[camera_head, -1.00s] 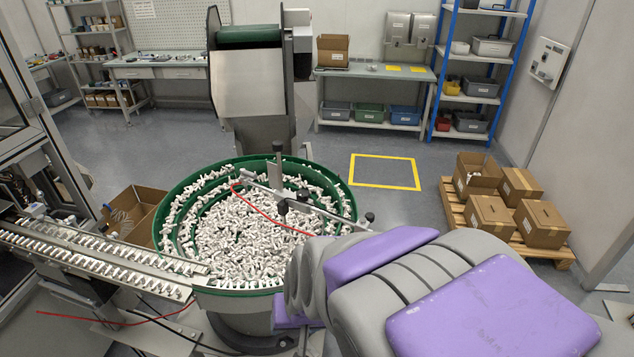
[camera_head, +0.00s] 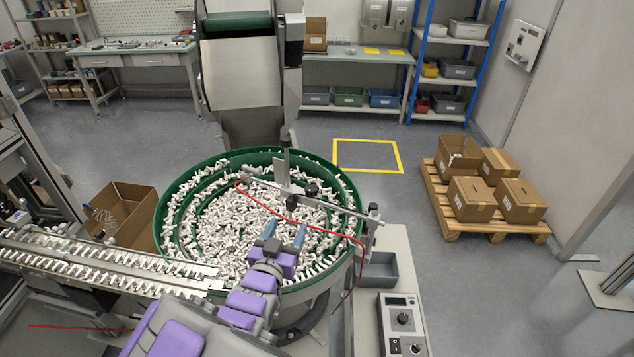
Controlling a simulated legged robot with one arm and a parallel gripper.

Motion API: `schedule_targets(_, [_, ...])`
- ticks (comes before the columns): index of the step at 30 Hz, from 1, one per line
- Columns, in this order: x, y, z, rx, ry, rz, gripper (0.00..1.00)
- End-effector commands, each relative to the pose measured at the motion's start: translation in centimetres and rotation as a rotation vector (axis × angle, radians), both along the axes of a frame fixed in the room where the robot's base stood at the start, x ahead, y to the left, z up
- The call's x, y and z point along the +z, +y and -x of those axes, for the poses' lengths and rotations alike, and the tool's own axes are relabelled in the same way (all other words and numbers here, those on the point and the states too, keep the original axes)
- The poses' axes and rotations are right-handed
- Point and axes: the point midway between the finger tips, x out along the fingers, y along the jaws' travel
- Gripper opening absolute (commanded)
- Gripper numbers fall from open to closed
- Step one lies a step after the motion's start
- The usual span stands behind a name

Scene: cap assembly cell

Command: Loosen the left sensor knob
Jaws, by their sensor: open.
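A metal sensor bar (camera_head: 340,208) runs across the green-rimmed bowl (camera_head: 172,190) of white caps. Small dark knobs and clamps sit on it: one near the upright post (camera_head: 312,190) and one at the right end (camera_head: 373,207). A grey fitting (camera_head: 247,172) is at the bar's left end. Which knob is the left sensor knob is too small to tell. My gripper (camera_head: 285,233) is open and empty, its two blue-grey fingers pointing away over the caps, lower in the picture than the bar and apart from its left end in the picture.
A red cable (camera_head: 325,231) loops across the bowl and down its right side. A linear feed track (camera_head: 110,262) meets the bowl at left. A control box (camera_head: 403,325) and grey bin (camera_head: 380,270) stand at right. A tall hopper (camera_head: 240,75) rises behind.

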Motion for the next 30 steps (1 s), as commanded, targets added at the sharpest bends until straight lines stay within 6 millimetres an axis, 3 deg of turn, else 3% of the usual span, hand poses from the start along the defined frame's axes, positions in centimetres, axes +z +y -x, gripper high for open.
schedule_targets(8, [0.5,-1.1,-1.1,-0.01,-0.025,0.006,0.65])
schedule_targets(18, [0.1,-0.9,-5.4,-0.007,-0.022,0.014,0.65])
schedule_targets(30, [0.3,-3.1,-10.5,-0.008,-0.021,0.007,0.65])
